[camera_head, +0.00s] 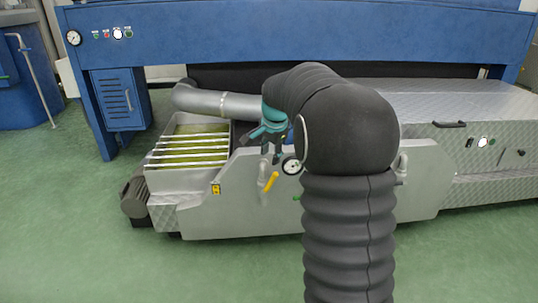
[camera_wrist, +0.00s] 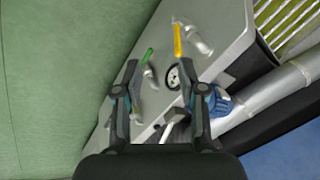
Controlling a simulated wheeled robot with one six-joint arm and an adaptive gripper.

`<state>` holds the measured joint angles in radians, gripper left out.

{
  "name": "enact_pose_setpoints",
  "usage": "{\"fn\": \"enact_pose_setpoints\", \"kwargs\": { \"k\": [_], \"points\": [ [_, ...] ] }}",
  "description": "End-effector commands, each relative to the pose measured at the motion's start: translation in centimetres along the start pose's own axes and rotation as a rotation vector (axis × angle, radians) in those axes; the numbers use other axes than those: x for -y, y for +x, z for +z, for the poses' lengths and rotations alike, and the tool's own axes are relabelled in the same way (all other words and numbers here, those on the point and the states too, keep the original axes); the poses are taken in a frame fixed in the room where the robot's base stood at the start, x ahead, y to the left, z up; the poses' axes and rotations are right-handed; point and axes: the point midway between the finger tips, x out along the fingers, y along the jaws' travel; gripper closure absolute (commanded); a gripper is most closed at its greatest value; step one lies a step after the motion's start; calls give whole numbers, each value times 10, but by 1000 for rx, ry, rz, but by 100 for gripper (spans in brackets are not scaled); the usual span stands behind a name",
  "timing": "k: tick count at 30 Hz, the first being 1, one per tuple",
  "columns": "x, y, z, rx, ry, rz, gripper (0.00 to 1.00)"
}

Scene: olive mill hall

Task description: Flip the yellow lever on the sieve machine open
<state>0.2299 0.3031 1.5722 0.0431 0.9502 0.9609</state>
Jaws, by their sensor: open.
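The yellow lever (camera_head: 271,181) is on the front panel of the metal sieve machine (camera_head: 250,215), left of a round gauge (camera_head: 291,165). In the wrist view the yellow lever (camera_wrist: 178,40) stands beyond my fingertips, apart from them, on a silver valve fitting. My gripper (camera_head: 270,150) is open and empty in front of and above the panel, close to the gauge. In the wrist view my gripper (camera_wrist: 167,78) has its two fingers spread, with the gauge (camera_wrist: 173,77) between them. My dark arm hides part of the machine's panel in the head view.
A green lever (camera_wrist: 147,56) sits beside the yellow one on the panel. A grey pipe (camera_head: 225,104) runs above the slatted olive tray (camera_head: 190,148). A blue frame (camera_head: 300,30) spans the back. The green floor (camera_head: 70,230) in front is clear.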

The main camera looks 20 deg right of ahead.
Motion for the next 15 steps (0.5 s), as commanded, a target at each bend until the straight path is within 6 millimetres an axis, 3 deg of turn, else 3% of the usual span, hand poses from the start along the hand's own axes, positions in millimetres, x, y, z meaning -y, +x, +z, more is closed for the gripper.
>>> {"fn": "enact_pose_setpoints", "kwargs": {
  "k": [7, 15],
  "points": [
    [-11, -21, 20, -6, -85, -12, 60],
    [-15, -27, 25, -7, -111, -15, 60]
  ]
}}
